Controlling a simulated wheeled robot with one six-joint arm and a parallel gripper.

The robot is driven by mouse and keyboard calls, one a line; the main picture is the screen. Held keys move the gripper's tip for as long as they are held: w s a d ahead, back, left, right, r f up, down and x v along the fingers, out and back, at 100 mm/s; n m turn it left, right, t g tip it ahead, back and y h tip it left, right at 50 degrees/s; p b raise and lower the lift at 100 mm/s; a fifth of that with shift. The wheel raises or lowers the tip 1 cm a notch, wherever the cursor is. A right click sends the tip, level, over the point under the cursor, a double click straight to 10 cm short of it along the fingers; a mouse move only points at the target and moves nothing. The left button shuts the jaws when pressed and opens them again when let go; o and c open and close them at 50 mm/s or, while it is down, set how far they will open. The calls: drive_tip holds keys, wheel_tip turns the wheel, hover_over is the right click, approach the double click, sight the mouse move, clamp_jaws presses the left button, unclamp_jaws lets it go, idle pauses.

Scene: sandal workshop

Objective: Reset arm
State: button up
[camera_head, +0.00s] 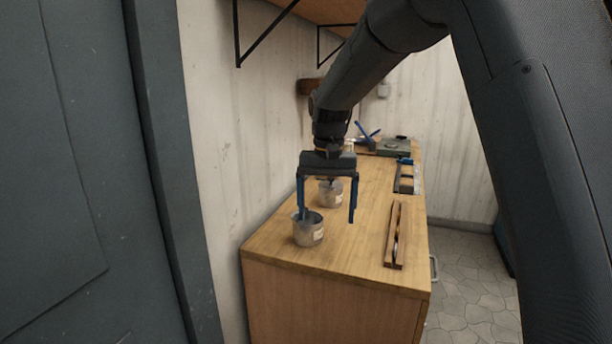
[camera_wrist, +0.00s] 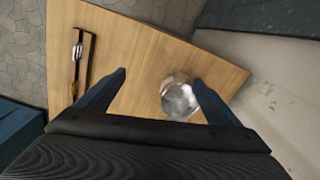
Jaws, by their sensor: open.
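My gripper (camera_head: 328,212) hangs from my arm over the near half of the wooden bench. Its two blue fingers are wide apart with nothing between them that I can see held. In the wrist view my gripper (camera_wrist: 160,85) also shows both fingers spread, with the bench top beyond them. A grey cup with a label (camera_head: 309,232) stands upright at the near left of the bench, close to the left finger in the picture. A second similar cup (camera_head: 331,194) stands behind it, partly hidden by the gripper. One round metallic cup (camera_wrist: 179,98) shows in the wrist view, near the right finger.
A wooden holder (camera_head: 395,236) lies along the bench's right side. Another tray (camera_head: 404,178) and a dark device (camera_head: 392,147) sit farther back. The wall (camera_head: 240,110) borders the bench on the left, with a shelf above. Tiled floor (camera_head: 465,285) is open to the right.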

drive_tip(key=s+d+f, duration=0.4)
drive_tip(key=s, duration=0.5)
drive_tip(key=s+d+f+n, duration=0.1)
drive_tip(key=s+d+f, duration=0.2)
drive_tip(key=s, duration=0.6)
drive_tip(key=s+d+f, duration=0.4)
drive_tip(key=s+d, duration=0.3)
drive_tip(key=s, duration=0.3)
drive_tip(key=shift+d+f, duration=0.2)
drive_tip(key=shift+f, duration=0.15)
